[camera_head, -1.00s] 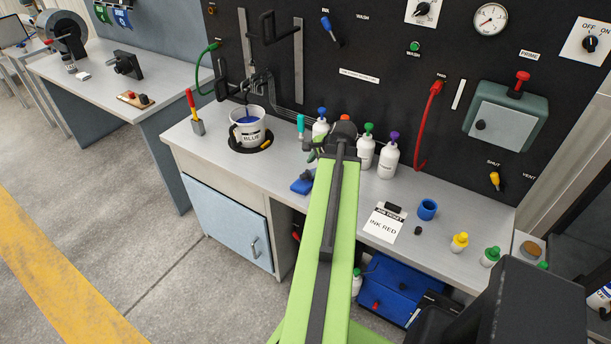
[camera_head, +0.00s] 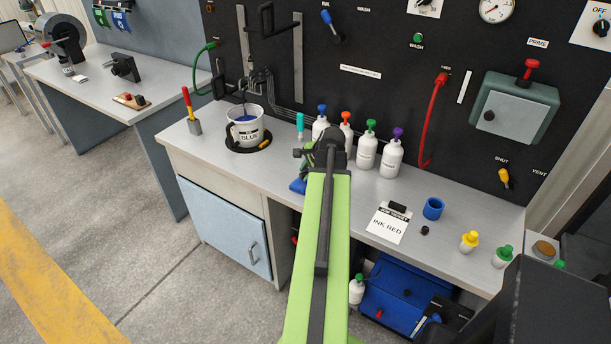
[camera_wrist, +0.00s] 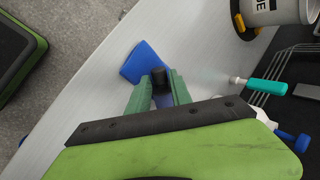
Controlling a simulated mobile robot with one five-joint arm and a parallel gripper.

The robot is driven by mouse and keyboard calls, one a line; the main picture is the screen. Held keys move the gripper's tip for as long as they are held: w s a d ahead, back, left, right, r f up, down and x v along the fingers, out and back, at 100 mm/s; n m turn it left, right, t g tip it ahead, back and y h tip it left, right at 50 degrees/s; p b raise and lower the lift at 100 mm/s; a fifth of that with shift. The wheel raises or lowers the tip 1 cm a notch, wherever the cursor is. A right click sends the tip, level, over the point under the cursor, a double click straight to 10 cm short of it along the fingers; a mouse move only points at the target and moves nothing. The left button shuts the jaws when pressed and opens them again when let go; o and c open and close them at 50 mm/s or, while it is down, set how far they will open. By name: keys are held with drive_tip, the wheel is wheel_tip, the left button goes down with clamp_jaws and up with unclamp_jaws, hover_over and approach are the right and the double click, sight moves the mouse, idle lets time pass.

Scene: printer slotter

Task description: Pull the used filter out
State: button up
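No part marked as a filter can be made out. A teal housing with a grey cover (camera_head: 507,115) and a red knob on top hangs on the black wall panel at the right; its inside is hidden. My gripper (camera_wrist: 160,93) is low over the bench, far left of the housing. In the wrist view its two green fingers are apart, on either side of a short black knob (camera_wrist: 159,77). Next to the knob is a flat blue piece (camera_wrist: 143,62) on the bench; it is mostly hidden by my arm in the head view (camera_head: 298,186). Contact between fingers and knob cannot be told.
A bucket labelled BLUE (camera_head: 246,128) stands left of my gripper. Several capped white bottles (camera_head: 365,152) stand behind it to the right. A job ticket (camera_head: 389,222) and blue cup (camera_head: 433,208) are further right.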

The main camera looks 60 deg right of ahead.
clamp_jaws()
drive_tip(key=shift+r+p, duration=2.5)
